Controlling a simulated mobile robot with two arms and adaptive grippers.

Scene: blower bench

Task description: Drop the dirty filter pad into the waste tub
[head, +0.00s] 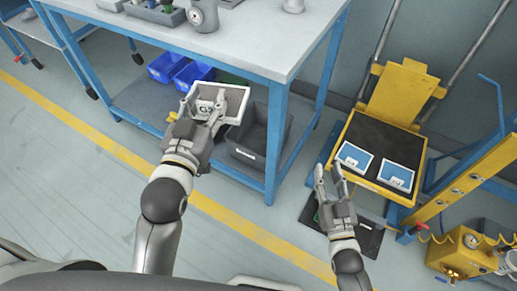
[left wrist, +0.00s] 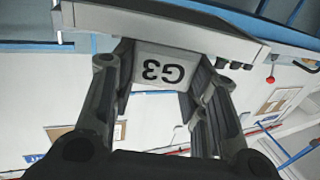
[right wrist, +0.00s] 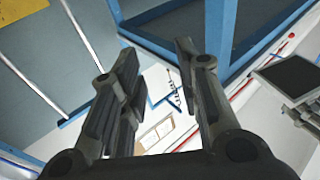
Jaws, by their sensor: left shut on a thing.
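My left gripper (head: 205,97) is shut on the G3 tab of a grey panel with a pale rim, which appears to be the dirty filter pad (head: 235,100). The pad is held tilted in front of the bench, left of and above the waste tub in the head view. Its tab and pale edge show in the left wrist view (left wrist: 160,68). A dark grey tub with a white label, apparently the waste tub (head: 255,163), stands under the bench, its far part shaded. My right gripper (head: 329,178) is open and empty, in front of the yellow cart.
The bench (head: 255,45) has blue legs; one leg (head: 275,140) stands beside the tub. Blue bins (head: 190,76) sit under it. Two blue-and-white pads (head: 353,158) lie on the yellow cart (head: 400,97) at right. A yellow machine (head: 460,250) stands front right.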

